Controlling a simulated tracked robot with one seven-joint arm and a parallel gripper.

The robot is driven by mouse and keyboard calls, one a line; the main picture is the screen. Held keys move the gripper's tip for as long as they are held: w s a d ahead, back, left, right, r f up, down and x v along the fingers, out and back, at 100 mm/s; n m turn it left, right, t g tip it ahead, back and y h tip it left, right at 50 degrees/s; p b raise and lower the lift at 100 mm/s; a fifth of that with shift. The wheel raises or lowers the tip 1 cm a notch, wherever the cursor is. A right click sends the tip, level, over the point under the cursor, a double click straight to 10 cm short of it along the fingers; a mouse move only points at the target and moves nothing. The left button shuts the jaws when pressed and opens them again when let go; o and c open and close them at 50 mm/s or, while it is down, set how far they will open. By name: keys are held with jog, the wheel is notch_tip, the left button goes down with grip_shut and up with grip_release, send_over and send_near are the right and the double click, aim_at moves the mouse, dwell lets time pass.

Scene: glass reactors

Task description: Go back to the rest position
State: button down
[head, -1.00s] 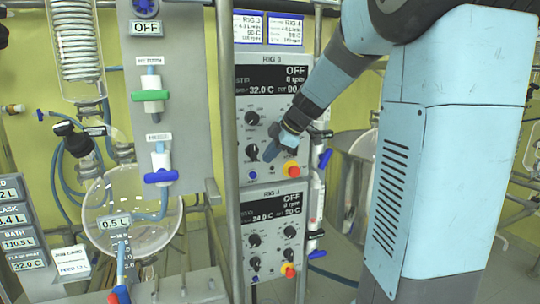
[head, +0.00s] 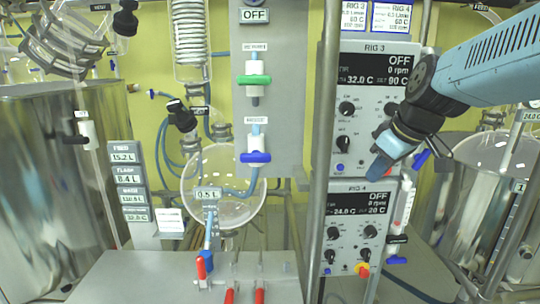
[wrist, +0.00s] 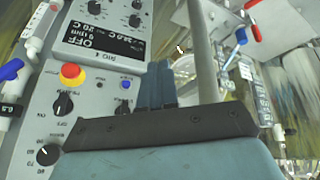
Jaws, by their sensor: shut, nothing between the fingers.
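My gripper (head: 382,170) is at the right of the head view, at the end of my arm reaching in from the right. It is shut and empty, its blue fingers pointing down and left. In the picture it overlaps the lower right of the RIG 3 controller (head: 366,62), just above the RIG 4 controller (head: 350,205); I cannot tell how far off the panels it is. In the wrist view, the shut fingers (wrist: 155,88) show at the centre, beside the controller panels. A red and yellow stop button (wrist: 72,75) is to their left. Both displays read OFF.
A grey valve panel (head: 285,130) and a glass flask (head: 222,205) stand left of the controllers. A metal post (head: 325,150) runs between. Large steel vessels stand at the left (head: 60,180) and right (head: 470,205). A grey bench with red-handled valves (head: 258,295) is in front.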

jog(key=s+f+m+h, duration=0.2)
jog(key=s+m, duration=0.5)
jog(key=s, duration=0.3)
jog(key=shift+s+d+f+t, duration=0.3)
jog(key=shift+s+d, duration=0.1)
jog(key=c, duration=1.8)
grip_release()
